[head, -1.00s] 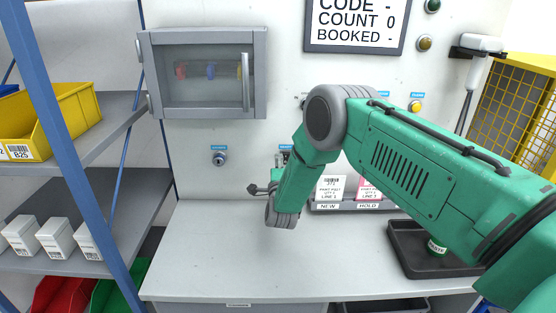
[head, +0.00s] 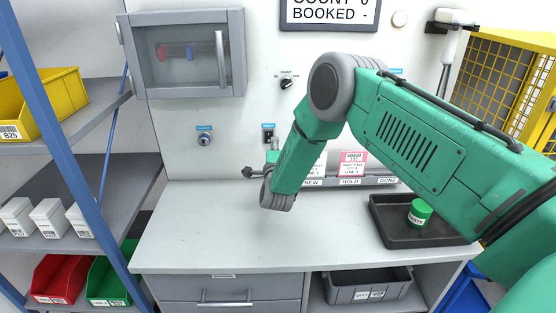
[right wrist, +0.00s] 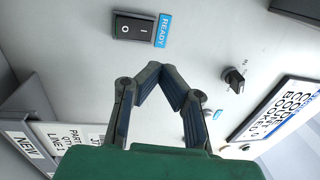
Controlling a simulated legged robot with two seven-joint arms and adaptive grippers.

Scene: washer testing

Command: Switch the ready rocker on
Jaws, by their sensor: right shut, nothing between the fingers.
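The ready rocker (right wrist: 134,27) is a black switch marked O and I beside a blue READY label (right wrist: 164,31) on the pale panel. In the head view the rocker (head: 268,135) shows small, just above my right gripper (head: 262,170), which my arm partly hides. In the right wrist view my right gripper (right wrist: 161,75) is shut and empty. Its fingertips meet just below the rocker in the picture, with an apparent gap between them. I cannot tell which side of the rocker is pressed in. My left gripper is not in view.
A black rotary knob (head: 286,83) and a keyed switch (head: 204,138) sit on the same panel. A windowed cabinet (head: 188,53) hangs at upper left. A black tray (head: 389,231) with a green-capped jar (head: 420,211) stands on the right. The bench's left half is clear.

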